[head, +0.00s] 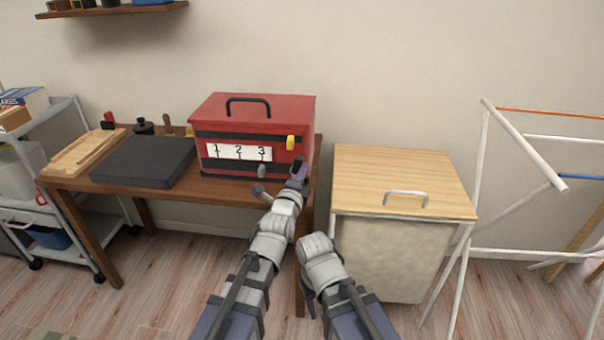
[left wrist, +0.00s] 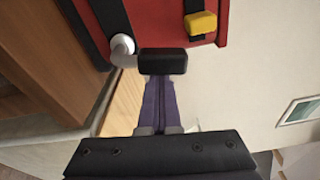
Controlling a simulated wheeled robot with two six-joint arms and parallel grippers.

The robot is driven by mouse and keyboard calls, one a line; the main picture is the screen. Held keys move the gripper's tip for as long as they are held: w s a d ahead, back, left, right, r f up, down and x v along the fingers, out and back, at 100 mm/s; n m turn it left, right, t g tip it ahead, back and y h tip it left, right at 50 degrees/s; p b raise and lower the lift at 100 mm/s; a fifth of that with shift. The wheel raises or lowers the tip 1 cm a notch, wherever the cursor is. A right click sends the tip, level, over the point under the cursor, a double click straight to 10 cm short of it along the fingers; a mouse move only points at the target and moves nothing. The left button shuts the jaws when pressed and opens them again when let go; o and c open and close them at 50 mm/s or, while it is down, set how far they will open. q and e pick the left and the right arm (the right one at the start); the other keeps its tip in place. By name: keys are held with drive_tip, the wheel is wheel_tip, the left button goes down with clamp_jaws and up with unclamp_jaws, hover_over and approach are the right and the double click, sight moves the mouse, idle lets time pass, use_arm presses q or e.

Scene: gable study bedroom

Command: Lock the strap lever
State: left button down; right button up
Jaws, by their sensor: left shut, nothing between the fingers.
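A red box (head: 307,125) with black strap bands and a black top handle stands on the wooden desk. Its front has a white strip numbered 1, 2, 3 (head: 239,152) and a yellow block (head: 290,142), also in the left wrist view (left wrist: 200,22). The grey strap lever (head: 262,170) is low on the front. In the left wrist view its round grey part (left wrist: 122,46) sits beside a black block (left wrist: 163,61). My left gripper (head: 298,172) is shut and empty, close before the box. Its fingers (left wrist: 161,88) point at the black block; I cannot tell whether they touch.
A dark grey slab (head: 143,162) and wooden boards (head: 83,152) lie left of the box. A wood-topped hamper (head: 400,175) stands right of the desk, with a white drying rack (head: 488,150) beyond it. A white cart (head: 65,118) stands at the left.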

use_arm(q)
drive_tip(key=shift+a+r+n, duration=0.2)
drive_tip(key=shift+a+n, duration=0.1)
use_arm(e)
drive_tip(key=shift+a+r, duration=0.1)
drive_tip(key=shift+a, duration=0.25)
use_arm(q)
drive_tip(key=shift+a, duration=0.2)
use_arm(e)
drive_tip(key=shift+w+a, duration=0.1)
drive_tip(key=shift+a, duration=0.05)
